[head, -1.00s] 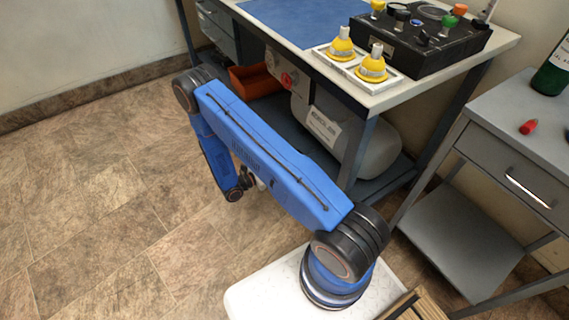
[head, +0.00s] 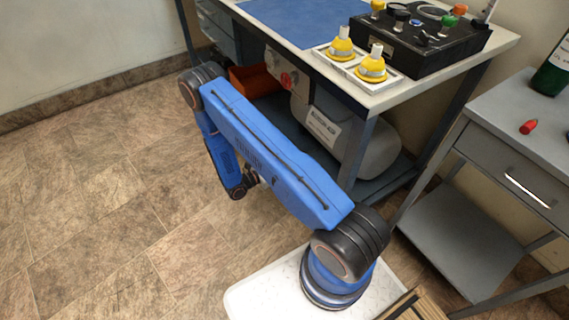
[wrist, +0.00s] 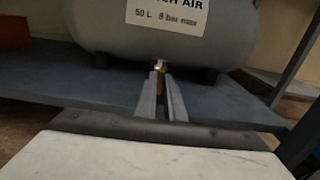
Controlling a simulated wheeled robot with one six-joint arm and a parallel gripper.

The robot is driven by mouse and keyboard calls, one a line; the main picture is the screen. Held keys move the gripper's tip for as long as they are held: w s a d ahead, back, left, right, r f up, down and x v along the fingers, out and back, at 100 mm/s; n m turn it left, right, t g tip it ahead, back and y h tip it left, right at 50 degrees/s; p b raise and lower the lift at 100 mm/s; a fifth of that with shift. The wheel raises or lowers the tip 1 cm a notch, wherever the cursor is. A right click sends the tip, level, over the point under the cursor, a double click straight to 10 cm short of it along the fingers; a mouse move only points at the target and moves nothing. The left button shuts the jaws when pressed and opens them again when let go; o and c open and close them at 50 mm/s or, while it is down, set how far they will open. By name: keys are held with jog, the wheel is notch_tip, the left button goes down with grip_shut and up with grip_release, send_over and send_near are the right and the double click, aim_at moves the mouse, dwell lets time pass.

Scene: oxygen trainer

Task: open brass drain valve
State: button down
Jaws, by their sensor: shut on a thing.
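The brass drain valve (wrist: 160,66) sits at the underside of the grey air tank (wrist: 190,30) in the wrist view. Only a small bright, brassy part of it shows between my fingertips. My gripper (wrist: 161,82) reaches up to it and is shut on the valve. The valve's handle position cannot be made out. In the head view the tank (head: 376,152) lies on the lower shelf of the bench, and my arm hides the valve and most of my gripper.
The tank rests on a blue-grey shelf (wrist: 90,88) with dark feet beside the valve. An orange bin (head: 252,80) stands left of the tank. A bench leg (head: 358,150) stands close to my arm. Open tiled floor (head: 100,210) lies to the left.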

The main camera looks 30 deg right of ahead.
jog(key=n, duration=1.7)
jog(key=shift+w+f+n, duration=0.2)
jog(key=shift+f+n, duration=0.05)
jog(key=shift+n, duration=0.05)
jog(key=shift+a, duration=0.1)
dwell(0.3)
jog(key=c, duration=1.9)
grip_release()
jog(key=shift+o, duration=0.2)
